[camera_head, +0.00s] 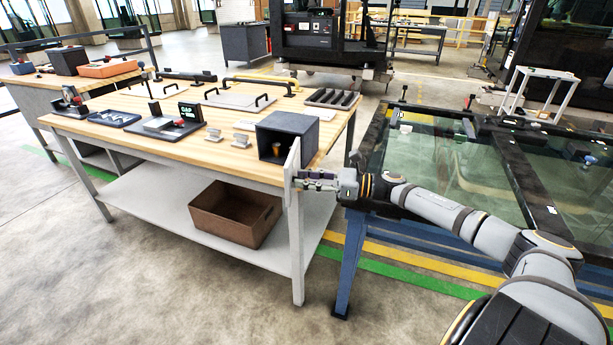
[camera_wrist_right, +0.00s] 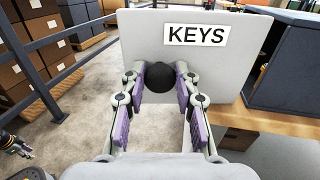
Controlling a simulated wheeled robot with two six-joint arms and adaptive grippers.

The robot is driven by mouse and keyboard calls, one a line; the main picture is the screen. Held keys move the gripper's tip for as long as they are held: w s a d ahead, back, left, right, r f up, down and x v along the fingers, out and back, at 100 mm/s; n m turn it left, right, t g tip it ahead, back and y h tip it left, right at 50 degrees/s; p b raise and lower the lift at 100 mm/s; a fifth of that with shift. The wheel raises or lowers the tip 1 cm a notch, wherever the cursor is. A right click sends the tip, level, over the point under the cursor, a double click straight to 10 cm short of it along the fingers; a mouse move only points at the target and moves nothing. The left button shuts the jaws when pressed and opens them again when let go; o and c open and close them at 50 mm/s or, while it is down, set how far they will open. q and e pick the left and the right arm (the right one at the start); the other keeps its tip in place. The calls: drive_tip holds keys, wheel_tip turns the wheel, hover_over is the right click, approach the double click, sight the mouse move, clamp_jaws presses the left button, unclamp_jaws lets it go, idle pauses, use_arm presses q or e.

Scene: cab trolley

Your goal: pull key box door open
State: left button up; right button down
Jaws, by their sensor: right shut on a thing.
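The key box (camera_head: 292,119) is a dark grey box on the near right corner of the wooden-topped table. Its pale door (camera_head: 293,158) stands swung out, seen nearly edge-on, and the inside of the box shows. In the right wrist view the door (camera_wrist_right: 240,62) carries a "KEYS" label and a round black knob (camera_wrist_right: 159,77). My right gripper (camera_head: 303,181) is at the door's outer face. In the wrist view its fingers (camera_wrist_right: 160,88) are shut on the knob from both sides.
A small orange-topped item (camera_head: 279,149) shows inside the box. Trays, handles and fixtures lie across the wooden tabletop (camera_head: 215,141). A brown bin (camera_head: 215,222) sits on the lower shelf. A glass-panelled frame (camera_head: 450,160) stands to the right, under my right arm.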

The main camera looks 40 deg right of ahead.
drive_tip(key=shift+a+f, duration=0.1)
drive_tip(key=shift+f, duration=0.05)
drive_tip(key=c, duration=1.1)
unclamp_jaws()
drive_tip(key=shift+o, duration=0.5)
